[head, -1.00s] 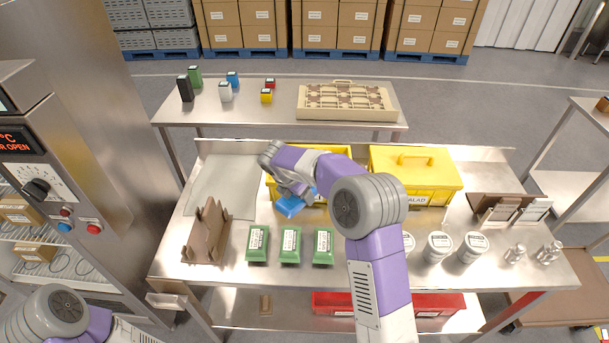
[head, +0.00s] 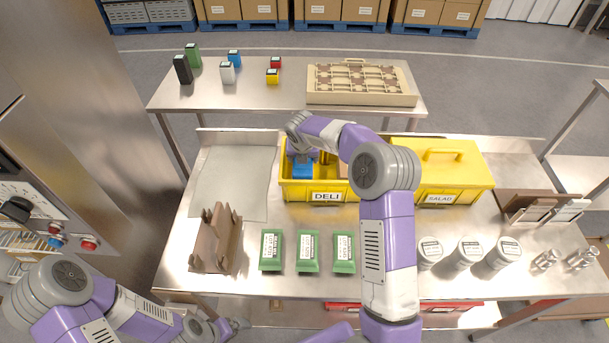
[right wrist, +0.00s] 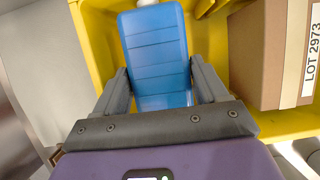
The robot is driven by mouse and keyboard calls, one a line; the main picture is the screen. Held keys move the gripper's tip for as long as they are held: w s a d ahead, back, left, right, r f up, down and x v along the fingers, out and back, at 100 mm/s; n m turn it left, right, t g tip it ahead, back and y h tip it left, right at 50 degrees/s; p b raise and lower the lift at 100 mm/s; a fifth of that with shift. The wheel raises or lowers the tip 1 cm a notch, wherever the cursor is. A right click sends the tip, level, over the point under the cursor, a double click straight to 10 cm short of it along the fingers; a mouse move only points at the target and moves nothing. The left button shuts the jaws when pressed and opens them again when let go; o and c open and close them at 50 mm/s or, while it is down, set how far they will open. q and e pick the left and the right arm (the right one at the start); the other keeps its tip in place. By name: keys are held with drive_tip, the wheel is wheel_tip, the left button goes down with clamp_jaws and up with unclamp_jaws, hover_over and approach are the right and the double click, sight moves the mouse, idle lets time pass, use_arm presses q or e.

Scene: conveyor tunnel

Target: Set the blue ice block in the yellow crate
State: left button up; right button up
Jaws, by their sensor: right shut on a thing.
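The blue ice block (head: 302,169) is at the left end of the open yellow crate (head: 293,192) labelled DELI. In the right wrist view the block (right wrist: 155,40) lies between both fingers of my right gripper (right wrist: 159,72), which is shut on it. Yellow crate walls (right wrist: 95,35) surround it there. Whether the block touches the crate floor is hidden. My right forearm covers part of the crate in the head view. My left gripper (head: 232,325) is low at the front of the table, away from the block; its jaws are too small to read.
A brown carton (right wrist: 268,55) sits in the crate to the right of the block. A lidded yellow SALAD crate (head: 450,175) stands to the right. Green packs (head: 308,251), a brown rack (head: 216,240) and white tubs (head: 467,253) line the front. A grey sheet (head: 235,180) lies left.

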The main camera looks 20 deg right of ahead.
sight(302, 167)
wheel_tip(302, 167, down, 8)
drive_tip(key=shift+w+f+b, duration=0.1)
drive_tip(key=shift+w+b, duration=0.05)
drive_tip(key=shift+b, duration=0.4)
drive_tip(key=o, duration=1.1)
drive_tip(key=p+v, duration=0.1)
drive_tip(key=v, duration=1.1)
